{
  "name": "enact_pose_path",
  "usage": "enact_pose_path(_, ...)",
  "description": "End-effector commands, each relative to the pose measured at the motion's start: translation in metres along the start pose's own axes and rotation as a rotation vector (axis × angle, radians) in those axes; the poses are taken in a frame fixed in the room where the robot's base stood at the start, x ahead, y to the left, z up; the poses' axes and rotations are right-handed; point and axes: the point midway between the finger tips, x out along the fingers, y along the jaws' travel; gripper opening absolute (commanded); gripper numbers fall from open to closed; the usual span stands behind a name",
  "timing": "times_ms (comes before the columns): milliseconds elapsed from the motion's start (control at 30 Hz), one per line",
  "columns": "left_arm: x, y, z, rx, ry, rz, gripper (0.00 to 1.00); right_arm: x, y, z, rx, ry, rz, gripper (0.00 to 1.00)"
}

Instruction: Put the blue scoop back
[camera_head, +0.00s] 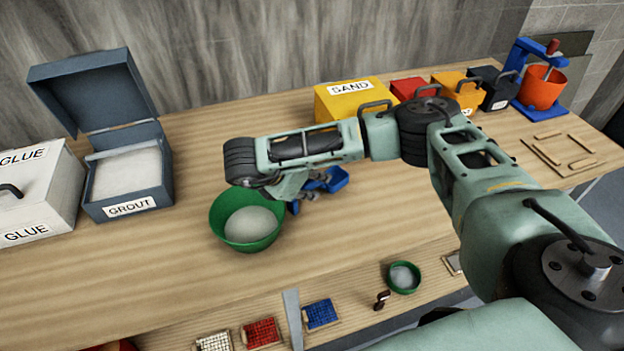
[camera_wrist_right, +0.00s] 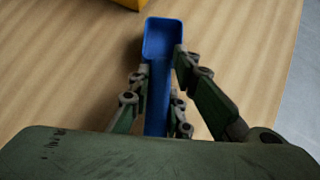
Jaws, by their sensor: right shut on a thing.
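The blue scoop (camera_head: 336,179) is beside the large green bowl in the head view, partly hidden by my right arm. In the right wrist view the scoop (camera_wrist_right: 162,42) points away from me, its handle between the fingers. My right gripper (camera_wrist_right: 160,62) is shut on the handle; in the head view the gripper (camera_head: 308,190) is low over the table, and I cannot tell whether the scoop touches the wood. The open grout box (camera_head: 128,205), holding pale powder, stands at the left. My left gripper is not in view.
The green bowl (camera_head: 222,213) with pale material stands close left of the gripper. A white glue box (camera_head: 60,205) is far left. The yellow sand box (camera_head: 335,105), other lidded boxes and an orange bucket (camera_head: 540,90) line the back. Tile trays lie on a lower front shelf.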

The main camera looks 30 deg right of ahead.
Motion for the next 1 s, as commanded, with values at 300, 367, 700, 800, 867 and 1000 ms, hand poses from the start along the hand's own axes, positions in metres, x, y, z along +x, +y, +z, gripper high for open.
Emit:
enact_pose_path(300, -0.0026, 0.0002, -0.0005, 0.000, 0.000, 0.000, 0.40, 0.0049, -0.0001, -0.0049, 0.001, 0.001, 0.002, 0.00)
enact_pose_path(367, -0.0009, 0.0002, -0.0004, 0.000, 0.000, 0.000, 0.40, 0.0059, -0.0002, -0.0058, 0.001, 0.001, 0.002, 0.00)
enact_pose_path(700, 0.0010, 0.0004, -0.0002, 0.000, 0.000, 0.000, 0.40, 0.0068, -0.0003, -0.0066, 0.001, 0.001, 0.002, 0.36)
enact_pose_path(800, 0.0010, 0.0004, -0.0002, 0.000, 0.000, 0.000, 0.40, 0.0068, -0.0003, -0.0065, 0.001, 0.001, 0.002, 0.36)
enact_pose_path(867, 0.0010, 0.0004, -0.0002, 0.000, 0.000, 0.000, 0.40, 0.0068, -0.0003, -0.0065, 0.001, 0.001, 0.002, 0.36)
enact_pose_path(1000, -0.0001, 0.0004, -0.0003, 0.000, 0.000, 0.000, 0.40, 0.0060, -0.0002, -0.0057, 0.001, 0.001, 0.002, 0.36)
